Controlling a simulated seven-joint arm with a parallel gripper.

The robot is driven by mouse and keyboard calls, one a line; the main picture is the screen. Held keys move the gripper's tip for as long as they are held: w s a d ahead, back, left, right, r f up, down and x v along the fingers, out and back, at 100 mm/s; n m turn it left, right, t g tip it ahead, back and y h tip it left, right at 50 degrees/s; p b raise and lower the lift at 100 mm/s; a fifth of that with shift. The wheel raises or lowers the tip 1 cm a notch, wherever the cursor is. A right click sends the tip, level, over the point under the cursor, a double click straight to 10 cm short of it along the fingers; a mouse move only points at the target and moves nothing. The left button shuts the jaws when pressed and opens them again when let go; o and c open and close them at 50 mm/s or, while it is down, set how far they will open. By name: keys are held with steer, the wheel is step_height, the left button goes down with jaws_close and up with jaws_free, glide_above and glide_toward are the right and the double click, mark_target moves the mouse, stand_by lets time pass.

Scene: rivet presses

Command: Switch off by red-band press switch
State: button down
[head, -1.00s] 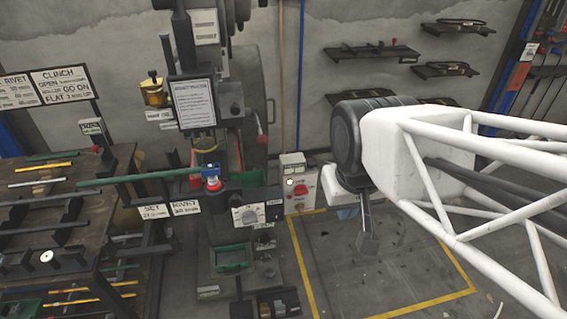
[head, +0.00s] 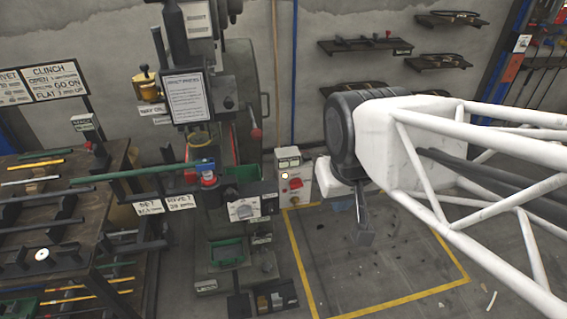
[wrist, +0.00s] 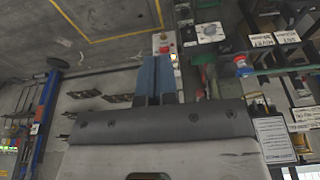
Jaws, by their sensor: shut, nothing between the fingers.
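A pale switch box (head: 289,160) with a red knob (head: 295,183) and a small lit white lamp (head: 285,175) stands low by the wall, right of the press (head: 206,130). In the wrist view the red knob (wrist: 164,49) shows just beyond my fingertips, with the lit lamp beside it. A red band (head: 208,182) under a blue cap is on the press front. My gripper (head: 364,238) points down, to the right of the switch box and apart from it. In the wrist view my gripper (wrist: 157,62) is shut and empty, its two blue-grey fingers together.
A grey dial panel (head: 243,210) juts from the press, left of the switch box. A green bar (head: 140,172) reaches left over a dark rack table (head: 95,235). Yellow lines (head: 400,301) mark clear floor under my gripper. Wall shelves (head: 365,44) hang behind.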

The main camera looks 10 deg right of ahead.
steer(key=c, duration=1.8)
jaws_free()
steer(key=shift+c, duration=0.2)
